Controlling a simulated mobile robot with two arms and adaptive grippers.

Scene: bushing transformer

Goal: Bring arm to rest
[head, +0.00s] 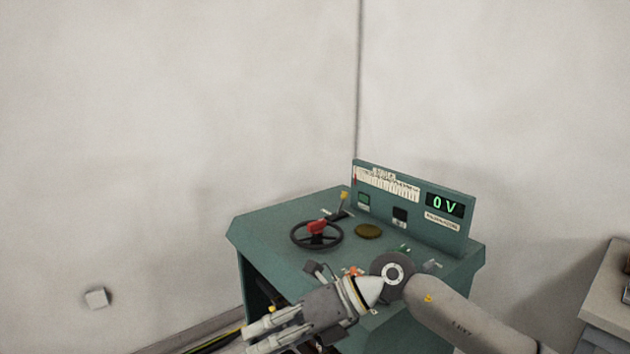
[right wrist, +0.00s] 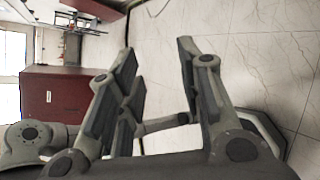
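My right arm comes in from the right in the head view and crosses in front of a green control desk. Its gripper (head: 250,339) points to the lower left, near the desk's front side, and is cut by the bottom edge. In the right wrist view the two fingers of the right gripper (right wrist: 157,47) stand apart with nothing between them. My left arm and gripper are not in view.
The control desk (head: 282,222) carries a black handwheel (head: 316,235) with a red centre, a yellow-tipped lever (head: 343,198) and a display (head: 445,205) reading 0 V. A grey cabinet (head: 609,300) stands at right. The right wrist view shows tiled floor (right wrist: 260,70) and a dark red cabinet (right wrist: 62,95).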

